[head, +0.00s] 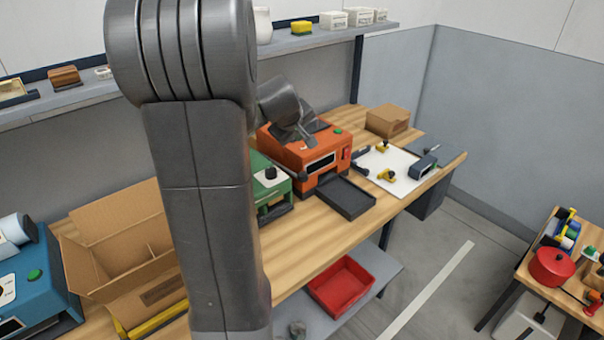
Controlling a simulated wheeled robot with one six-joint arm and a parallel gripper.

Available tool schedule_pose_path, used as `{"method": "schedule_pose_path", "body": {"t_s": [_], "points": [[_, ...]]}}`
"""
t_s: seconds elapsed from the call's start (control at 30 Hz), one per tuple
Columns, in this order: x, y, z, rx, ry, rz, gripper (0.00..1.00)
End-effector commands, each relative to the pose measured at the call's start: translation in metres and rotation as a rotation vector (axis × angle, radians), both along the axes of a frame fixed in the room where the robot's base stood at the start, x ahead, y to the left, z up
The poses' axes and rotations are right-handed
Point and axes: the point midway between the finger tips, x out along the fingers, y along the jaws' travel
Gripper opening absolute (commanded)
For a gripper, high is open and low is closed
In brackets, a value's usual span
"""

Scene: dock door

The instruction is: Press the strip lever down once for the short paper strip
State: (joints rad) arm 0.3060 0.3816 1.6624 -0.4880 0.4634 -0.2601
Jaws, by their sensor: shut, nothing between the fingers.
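I cannot tell for sure which part is the strip lever. An orange machine (318,152) stands on the wooden bench, with a dark front slot and a black tray (346,197) before it. A dark knob (304,175) shows at its front left. A green machine (268,186) with a black knob stands to its left, partly hidden behind my arm. My gripper (302,137) is shut and empty, over or just behind the orange machine's top left; whether it touches is unclear. No paper strip can be made out.
My arm hides the middle of the bench. A blue machine (38,280) and an open cardboard box (118,235) are at left. A white board (400,172) with small tools and a closed carton (388,121) are at right. A red bin (341,287) sits below.

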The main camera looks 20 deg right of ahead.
Motion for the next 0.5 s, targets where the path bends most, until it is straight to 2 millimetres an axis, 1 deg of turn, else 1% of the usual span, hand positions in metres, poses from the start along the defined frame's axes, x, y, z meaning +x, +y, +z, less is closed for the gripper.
{"method": "schedule_pose_path", "body": {"t_s": [0.17, 0.27, 0.5], "points": [[-0.002, -0.001, -0.013, 0.0, 0.001, -0.001, 0.0], [-0.003, -0.001, -0.025, 0.001, 0.002, -0.001, 0.0], [-0.008, -0.003, -0.06, 0.001, 0.002, -0.001, 0.0]]}}
